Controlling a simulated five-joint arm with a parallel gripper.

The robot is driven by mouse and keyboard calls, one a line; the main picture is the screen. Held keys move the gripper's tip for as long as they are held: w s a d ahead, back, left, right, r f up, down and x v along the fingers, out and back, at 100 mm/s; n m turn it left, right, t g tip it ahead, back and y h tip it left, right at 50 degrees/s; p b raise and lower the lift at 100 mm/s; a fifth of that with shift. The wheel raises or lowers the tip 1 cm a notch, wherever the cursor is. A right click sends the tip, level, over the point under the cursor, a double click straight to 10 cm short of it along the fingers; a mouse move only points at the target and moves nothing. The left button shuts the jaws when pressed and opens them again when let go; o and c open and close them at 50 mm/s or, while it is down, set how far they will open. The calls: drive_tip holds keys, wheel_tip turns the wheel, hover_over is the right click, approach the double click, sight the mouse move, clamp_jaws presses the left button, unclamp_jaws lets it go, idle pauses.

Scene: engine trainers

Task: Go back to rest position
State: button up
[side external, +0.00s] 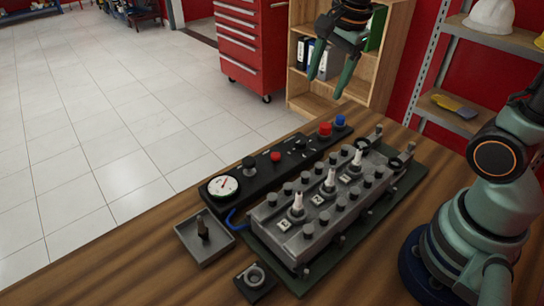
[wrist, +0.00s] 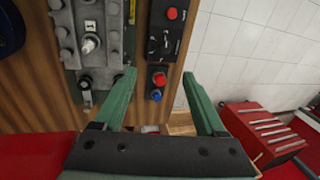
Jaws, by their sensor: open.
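My gripper (side external: 328,79) is open and empty, with its two green fingers pointing down. In the side view it is high at the top, in front of the wooden shelf and above the far end of the bench. The engine trainer (side external: 312,205), a grey block with several bolts and white plugs, lies on the bench below. It also shows in the wrist view (wrist: 101,50).
A black control panel (side external: 262,170) with a gauge and red and blue buttons lies beside the trainer. A grey tray (side external: 188,237) and a small black block (side external: 254,281) are at the near end. A wooden shelf (side external: 388,80) and red tool cabinet (side external: 240,50) stand behind.

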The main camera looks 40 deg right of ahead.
drive_tip(key=s+n+t, duration=0.1)
drive_tip(key=s+n, duration=0.2)
drive_tip(key=n, duration=0.5)
drive_tip(key=s+a+r+n+t, duration=0.1)
drive_tip(key=s+n, duration=0.3)
drive_tip(key=n, duration=0.5)
drive_tip(key=shift+s+a+t, duration=0.15)
drive_tip(key=shift+s+t, duration=0.1)
drive_tip(key=shift+t, duration=0.15)
